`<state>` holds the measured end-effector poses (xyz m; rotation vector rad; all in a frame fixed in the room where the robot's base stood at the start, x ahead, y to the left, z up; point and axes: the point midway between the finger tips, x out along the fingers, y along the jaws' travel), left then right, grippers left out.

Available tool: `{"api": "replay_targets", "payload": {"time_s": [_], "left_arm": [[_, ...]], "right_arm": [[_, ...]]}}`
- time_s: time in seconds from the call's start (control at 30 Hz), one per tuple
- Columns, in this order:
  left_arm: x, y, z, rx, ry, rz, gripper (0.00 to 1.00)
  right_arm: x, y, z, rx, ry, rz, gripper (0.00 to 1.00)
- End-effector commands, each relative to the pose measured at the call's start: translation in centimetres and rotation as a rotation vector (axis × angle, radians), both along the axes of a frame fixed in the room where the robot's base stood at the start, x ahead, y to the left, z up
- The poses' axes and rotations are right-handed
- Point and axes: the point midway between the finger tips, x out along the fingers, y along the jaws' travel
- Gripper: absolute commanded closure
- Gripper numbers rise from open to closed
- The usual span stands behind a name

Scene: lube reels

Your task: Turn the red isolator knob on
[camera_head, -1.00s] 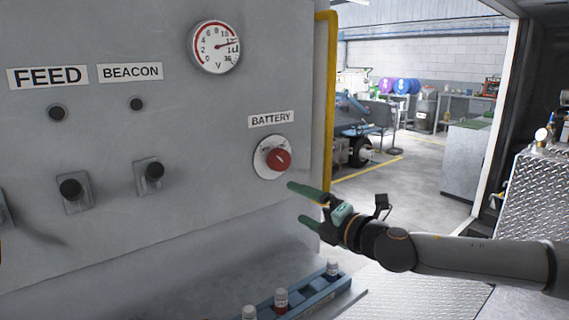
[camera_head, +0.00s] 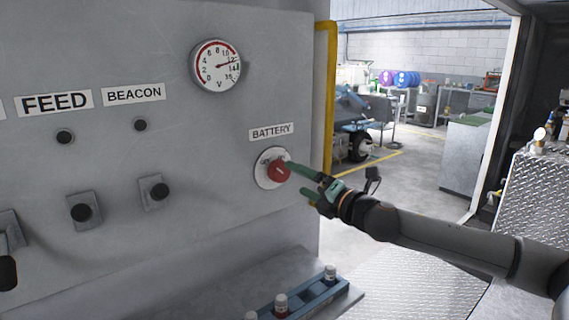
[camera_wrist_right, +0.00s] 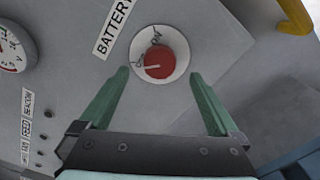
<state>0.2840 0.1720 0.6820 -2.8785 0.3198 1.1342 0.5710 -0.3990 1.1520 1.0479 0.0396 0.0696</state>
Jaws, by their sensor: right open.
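The red isolator knob (camera_head: 281,172) sits on a round white plate (camera_head: 264,180) under the BATTERY label (camera_head: 271,131) on the grey panel. In the right wrist view the knob (camera_wrist_right: 160,65) has a white line pointing to the left, toward small lettering on the plate. My right gripper (camera_head: 296,178) is open and empty, just in front of the knob and to its right. In the wrist view its two green fingers (camera_wrist_right: 160,74) stand either side of the knob; contact cannot be told. My left gripper cannot be made out.
A voltmeter (camera_head: 217,66), FEED and BEACON labels, and several black controls are on the panel. A yellow pipe (camera_head: 326,95) runs down the panel's right edge. A blue tray (camera_head: 318,296) with bottles stands on the ledge below. The doorway right is open.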

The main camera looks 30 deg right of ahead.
Motion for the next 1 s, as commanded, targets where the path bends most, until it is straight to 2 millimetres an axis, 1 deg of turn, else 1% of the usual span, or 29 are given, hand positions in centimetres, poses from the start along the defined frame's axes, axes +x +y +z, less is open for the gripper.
{"api": "replay_targets", "payload": {"time_s": [0.03, 0.1, 0.3, 0.43, 0.6, 0.87, 0.9, 1.0], "left_arm": [[-0.1, 0.0, 0.8, -0.001, 0.001, 0.001, 1.00], [0.0, -0.1, 1.4, -0.001, 0.000, 0.001, 1.00], [0.0, -0.2, 2.6, -0.006, -0.002, 0.001, 1.00], [0.2, -0.3, 3.0, -0.007, -0.004, 0.001, 1.00], [0.3, -0.4, 3.2, -0.007, -0.005, 0.000, 1.00], [0.3, -0.4, 3.2, -0.007, -0.005, -0.001, 1.00], [0.3, -0.4, 3.2, -0.007, -0.005, -0.001, 1.00], [0.3, -0.4, 3.2, -0.008, -0.005, -0.001, 1.00]], "right_arm": [[0.8, 0.1, 0.5, 0.006, -0.002, 0.001, 0.03], [1.7, 0.4, 0.5, 0.004, -0.002, 0.004, 0.03], [4.5, 0.5, 0.3, 0.002, -0.002, 0.002, 0.03], [5.7, 0.5, 0.2, 0.001, -0.001, 0.000, 0.03], [6.4, 0.6, 0.0, -0.001, 0.000, 0.001, 0.03], [6.5, 0.6, -0.1, -0.002, 0.001, 0.002, 0.03], [6.5, 0.6, 0.0, -0.002, 0.000, 0.002, 0.05], [6.5, 0.6, 0.0, -0.002, 0.001, 0.002, 0.16]]}}
